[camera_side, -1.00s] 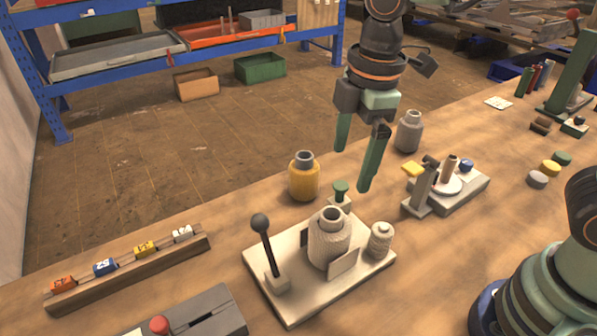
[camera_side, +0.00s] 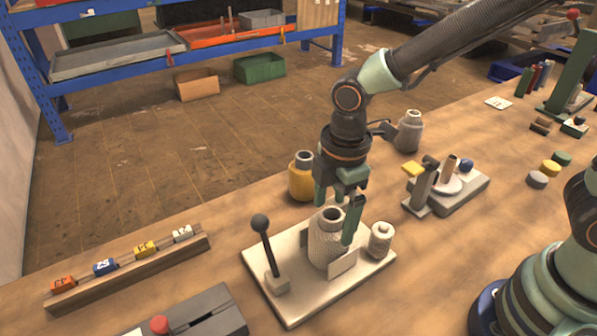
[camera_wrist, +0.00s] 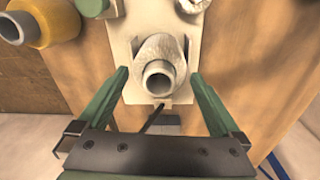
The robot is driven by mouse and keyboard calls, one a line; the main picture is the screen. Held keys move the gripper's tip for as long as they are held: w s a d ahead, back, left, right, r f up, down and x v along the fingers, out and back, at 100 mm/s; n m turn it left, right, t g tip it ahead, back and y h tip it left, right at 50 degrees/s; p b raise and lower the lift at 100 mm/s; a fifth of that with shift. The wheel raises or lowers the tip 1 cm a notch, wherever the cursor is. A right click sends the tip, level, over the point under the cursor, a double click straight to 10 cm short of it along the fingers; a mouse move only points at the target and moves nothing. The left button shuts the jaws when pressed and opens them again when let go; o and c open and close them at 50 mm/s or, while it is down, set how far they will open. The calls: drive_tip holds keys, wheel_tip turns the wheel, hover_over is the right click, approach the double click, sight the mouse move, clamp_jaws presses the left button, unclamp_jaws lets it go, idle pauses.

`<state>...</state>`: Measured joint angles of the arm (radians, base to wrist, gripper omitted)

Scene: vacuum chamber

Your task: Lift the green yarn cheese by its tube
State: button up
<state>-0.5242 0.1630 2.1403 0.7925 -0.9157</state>
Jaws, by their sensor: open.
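I see no green yarn cheese in either view. A whitish-grey yarn cheese (camera_side: 325,252) stands upright on a pale plate (camera_side: 290,305), its tube (camera_side: 332,215) sticking up from the top. My gripper (camera_side: 337,217) is open and points down over this cheese, with one finger at each side of the tube. In the wrist view, the grey tube mouth (camera_wrist: 158,76) lies between the two green fingers of my gripper (camera_wrist: 160,75), with gaps on both sides. A yellow cheese (camera_side: 301,182) and a grey cheese (camera_side: 408,135) stand behind.
A black-knobbed lever (camera_side: 267,250) rises left of the cheese on the plate. A small whitish spool (camera_side: 381,241) stands at its right. A numbered rack (camera_side: 130,275) lies left, and a grey fixture (camera_side: 450,195) stands right. Bare table lies in front right.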

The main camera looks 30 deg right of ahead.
drive_tip(key=shift+f, duration=1.15)
clamp_jaws()
drive_tip(key=shift+r, duration=0.1)
